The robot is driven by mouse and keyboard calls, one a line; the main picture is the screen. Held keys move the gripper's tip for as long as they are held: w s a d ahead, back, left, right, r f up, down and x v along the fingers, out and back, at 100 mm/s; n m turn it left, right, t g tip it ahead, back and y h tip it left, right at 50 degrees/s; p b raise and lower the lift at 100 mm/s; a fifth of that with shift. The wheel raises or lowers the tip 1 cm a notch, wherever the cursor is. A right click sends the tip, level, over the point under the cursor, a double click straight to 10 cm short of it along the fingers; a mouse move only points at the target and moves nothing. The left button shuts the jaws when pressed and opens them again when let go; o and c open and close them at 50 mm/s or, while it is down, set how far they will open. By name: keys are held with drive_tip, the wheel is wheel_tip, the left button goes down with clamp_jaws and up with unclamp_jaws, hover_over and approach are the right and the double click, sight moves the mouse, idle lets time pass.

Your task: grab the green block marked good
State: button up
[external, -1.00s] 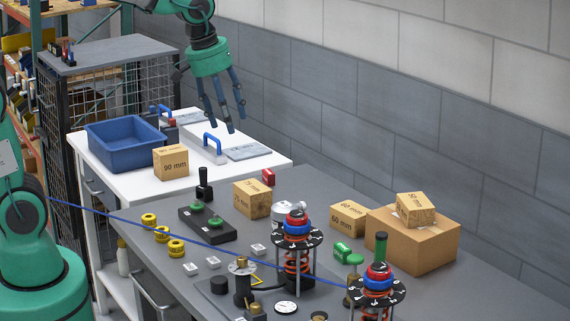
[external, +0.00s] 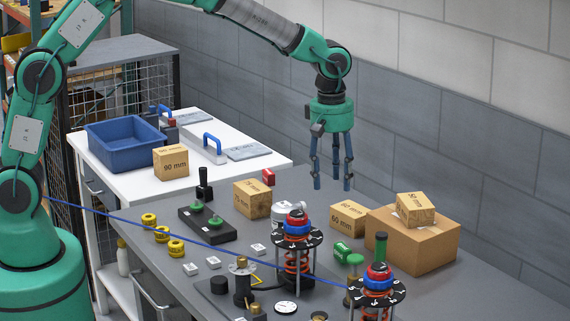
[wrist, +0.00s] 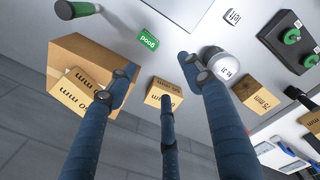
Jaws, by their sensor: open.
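The green block marked good (external: 342,252) lies on the grey table, left of the cardboard box. In the wrist view the green block (wrist: 149,38) shows its white word "good" and lies beyond my fingertips, with nothing touching it. My gripper (external: 331,185) is open and empty, fingers pointing down, high above the back of the table. Its three blue fingers (wrist: 168,85) are spread in the wrist view.
A cardboard box (external: 412,240) carries a wooden block (external: 416,209). A 60 mm wooden block (external: 348,217) sits beside the box, near the green block. A blue bin (external: 124,145) is far left.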

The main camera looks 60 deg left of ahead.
drive_tip(key=n, duration=0.1)
hover_over(345, 245)
wheel_tip(345, 245, down, 5)
drive_tip(key=shift+w+r+p, duration=0.15)
drive_tip(key=shift+r+p, duration=0.05)
drive_tip(key=shift+p, duration=0.15)
drive_tip(key=shift+f+b, duration=0.65)
drive_tip(key=shift+f, duration=3.65)
drive_tip(key=shift+d+f+b, duration=0.1)
drive_tip(key=shift+f+b, duration=0.5)
drive_tip(key=shift+f, duration=2)
drive_tip(key=c, duration=1)
